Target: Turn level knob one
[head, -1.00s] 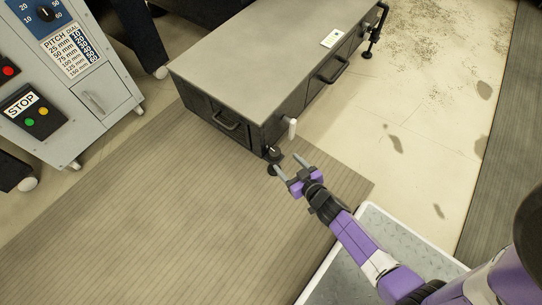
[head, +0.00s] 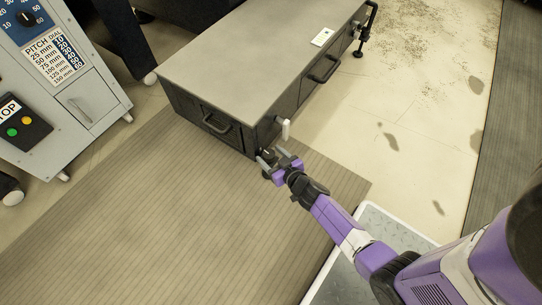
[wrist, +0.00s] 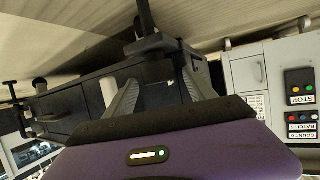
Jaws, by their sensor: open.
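The level knob (head: 267,154) is a small dark part on the levelling foot at the near corner of the dark metal bench (head: 250,60). My gripper partly covers it in the head view. In the wrist view the dark knob and its post (wrist: 150,45) show just past and between my fingertips. My gripper (head: 274,158) is open, its two grey fingers pointing at that corner. In the wrist view my gripper (wrist: 160,80) has its fingers spread to either side of the foot. I cannot tell whether either finger touches it.
A white crank handle (head: 286,129) stands out from the bench side close to my fingers. Another levelling foot (head: 361,50) is at the far corner. A grey control cabinet (head: 60,85) stands at the left. The ribbed mat (head: 170,220) is clear.

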